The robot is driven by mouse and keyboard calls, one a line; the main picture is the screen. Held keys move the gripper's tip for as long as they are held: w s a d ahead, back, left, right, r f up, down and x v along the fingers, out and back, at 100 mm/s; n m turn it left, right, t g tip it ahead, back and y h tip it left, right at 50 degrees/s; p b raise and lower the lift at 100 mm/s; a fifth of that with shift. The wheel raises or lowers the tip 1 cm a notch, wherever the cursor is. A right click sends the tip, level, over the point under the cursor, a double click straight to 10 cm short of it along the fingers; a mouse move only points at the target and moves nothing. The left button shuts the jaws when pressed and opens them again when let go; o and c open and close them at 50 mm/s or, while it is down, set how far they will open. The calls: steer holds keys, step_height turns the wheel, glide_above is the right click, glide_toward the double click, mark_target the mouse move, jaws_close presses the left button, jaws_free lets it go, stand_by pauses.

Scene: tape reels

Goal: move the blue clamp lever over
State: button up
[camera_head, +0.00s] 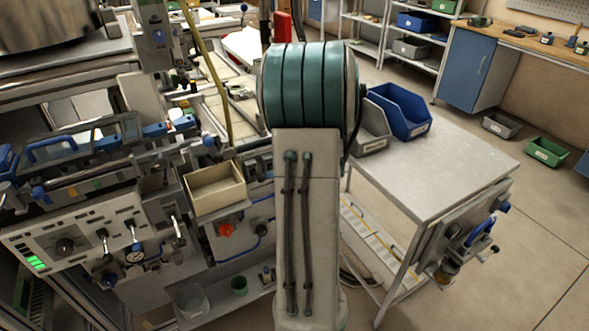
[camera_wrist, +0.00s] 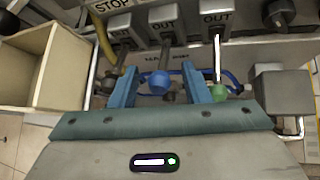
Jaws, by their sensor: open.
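The blue clamp lever (camera_wrist: 158,82) shows in the wrist view as a round blue knob on a metal shaft, below a grey block marked OUT. My gripper (camera_wrist: 160,68) is open, with its two blue fingers on either side of this knob in the picture. Gaps show between the knob and both fingers; I cannot tell how far the knob is in depth. In the head view my own arm hides the gripper, and I cannot pick out this lever there with certainty.
A green-knobbed lever (camera_wrist: 219,90) is close beside the right finger. A yellow lever (camera_wrist: 103,42) is left of the fingers. A cream open box (camera_wrist: 22,62) stands at the left, also in the head view (camera_head: 214,203). A grey table (camera_head: 455,165) stands at right.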

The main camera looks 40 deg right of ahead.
steer(key=p+v, duration=0.1)
steer(key=v, duration=1.1)
steer(key=shift+s+r, duration=0.1)
steer(key=a+r+n+g+y, duration=0.2)
steer(key=a+n+g+y, duration=0.25)
steer(key=a+n, duration=1.3)
steer(key=s+a+n+g+h, duration=0.1)
steer(key=s+a+n, duration=0.3)
steer(key=n, duration=0.6)
steer(key=s+a+r+n+g+h, duration=0.1)
steer(key=s+a+n+g+h, duration=0.1)
steer(key=s+a+n+h, duration=0.2)
steer(key=s+a+n, duration=0.1)
steer(key=a+n, duration=0.2)
steer(key=n, duration=0.3)
steer(key=shift+n, duration=0.35)
